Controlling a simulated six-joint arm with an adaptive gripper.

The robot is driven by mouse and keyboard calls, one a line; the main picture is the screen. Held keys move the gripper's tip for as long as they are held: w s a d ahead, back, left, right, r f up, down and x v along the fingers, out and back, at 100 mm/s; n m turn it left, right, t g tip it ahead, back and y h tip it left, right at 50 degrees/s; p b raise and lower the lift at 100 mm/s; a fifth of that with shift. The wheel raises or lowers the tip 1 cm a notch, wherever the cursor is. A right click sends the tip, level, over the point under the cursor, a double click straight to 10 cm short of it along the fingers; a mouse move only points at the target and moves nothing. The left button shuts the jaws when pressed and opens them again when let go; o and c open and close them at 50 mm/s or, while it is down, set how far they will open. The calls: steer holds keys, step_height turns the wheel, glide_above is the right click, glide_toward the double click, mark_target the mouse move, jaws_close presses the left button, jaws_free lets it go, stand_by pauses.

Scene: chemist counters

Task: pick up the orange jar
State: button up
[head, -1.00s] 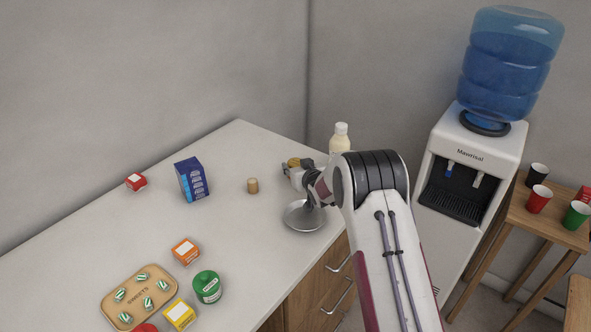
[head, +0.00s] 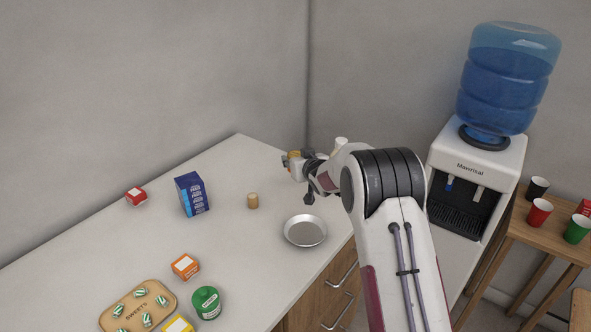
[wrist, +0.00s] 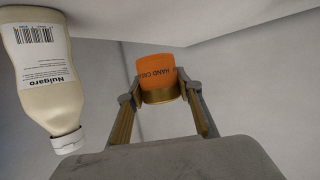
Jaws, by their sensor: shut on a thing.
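The orange jar (wrist: 157,72), with a gold lid and "HAND CREAM" lettering, is between the fingers of my gripper (wrist: 160,93) in the wrist view. The fingers are shut on it near the lid. A strip of wall shows between the jar and the counter, so it looks clear of the surface. In the head view my gripper (head: 290,162) is at the counter's far right corner, and the jar's gold lid (head: 294,154) shows beside it. The rest of the jar is mostly hidden there.
A cream bottle (wrist: 40,75) stands close beside the jar; my arm mostly hides it in the head view. A water cooler (head: 475,165) is at right.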

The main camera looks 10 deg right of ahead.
steer(key=shift+r, duration=0.75)
steer(key=shift+d, duration=0.1)
